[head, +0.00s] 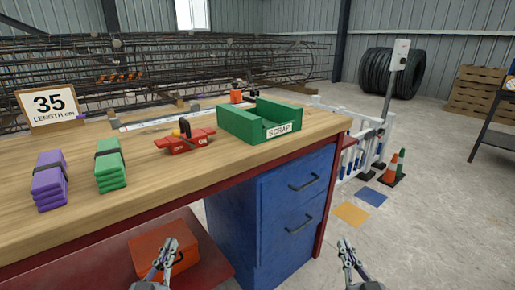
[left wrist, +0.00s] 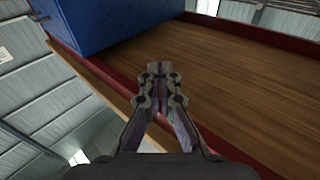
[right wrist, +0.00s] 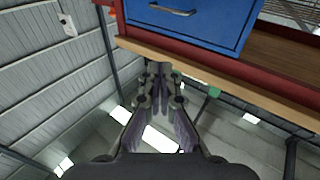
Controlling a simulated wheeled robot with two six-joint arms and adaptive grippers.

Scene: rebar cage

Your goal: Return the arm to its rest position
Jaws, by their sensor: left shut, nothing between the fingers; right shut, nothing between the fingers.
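My left gripper (head: 168,250) is low in the head view, in front of the workbench and before the orange box on its lower shelf. It is shut and empty; its closed fingers also show in the left wrist view (left wrist: 160,75). My right gripper (head: 346,248) is at the bottom of the head view, right of the blue drawer unit, over the floor. It is shut and empty; its fingers meet in the right wrist view (right wrist: 160,75). Both grippers are below the worktop level and apart from the objects on it.
The workbench (head: 200,180) carries purple blocks (head: 49,181), green blocks (head: 110,166), a red tool (head: 185,141), a green SCRAP bin (head: 268,119) and a 35 sign (head: 51,106). Below are an orange box (head: 150,250) and blue drawers (head: 290,205). Floor at right is mostly clear; cones (head: 394,168) stand farther back.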

